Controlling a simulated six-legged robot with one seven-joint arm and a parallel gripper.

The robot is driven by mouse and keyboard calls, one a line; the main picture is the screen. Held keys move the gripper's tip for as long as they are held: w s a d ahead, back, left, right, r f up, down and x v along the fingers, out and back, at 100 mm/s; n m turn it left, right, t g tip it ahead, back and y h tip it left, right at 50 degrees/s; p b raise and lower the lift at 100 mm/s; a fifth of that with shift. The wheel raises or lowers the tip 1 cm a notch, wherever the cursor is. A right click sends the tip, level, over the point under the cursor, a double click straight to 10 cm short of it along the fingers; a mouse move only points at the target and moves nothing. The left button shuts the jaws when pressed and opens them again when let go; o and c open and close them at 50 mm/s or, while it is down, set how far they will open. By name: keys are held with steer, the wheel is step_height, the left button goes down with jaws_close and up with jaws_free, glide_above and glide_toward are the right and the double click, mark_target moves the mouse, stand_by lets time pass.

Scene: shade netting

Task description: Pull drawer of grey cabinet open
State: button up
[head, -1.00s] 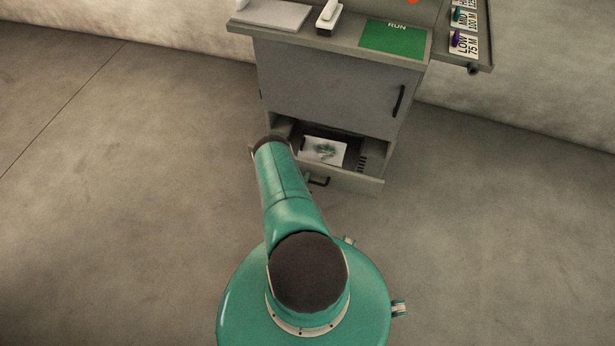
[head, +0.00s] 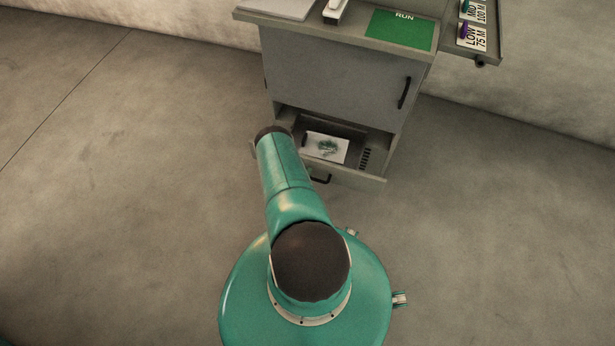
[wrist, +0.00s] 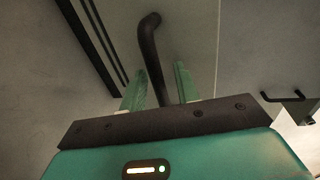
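The grey cabinet (head: 335,80) stands ahead in the head view. Its bottom drawer (head: 350,176) is pulled out, and its inside shows. A white card with a green clump (head: 328,147) lies in the drawer. The dark drawer handle (head: 320,179) is on the drawer's front, partly behind my arm. In the wrist view the handle (wrist: 150,45) runs between the two green fingers of my gripper (wrist: 161,72). The fingers look apart, with a gap on each side of the handle. My gripper is hidden by my arm in the head view.
The closed cabinet door above the drawer has a dark handle (head: 404,92). The cabinet top bears a green RUN panel (head: 398,30) and a white-topped device (head: 335,10). A side shelf with labels (head: 472,35) juts out right. The floor (head: 120,200) is clear on both sides.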

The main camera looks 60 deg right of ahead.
steer(key=v, duration=1.3)
steer(key=shift+a, duration=0.4)
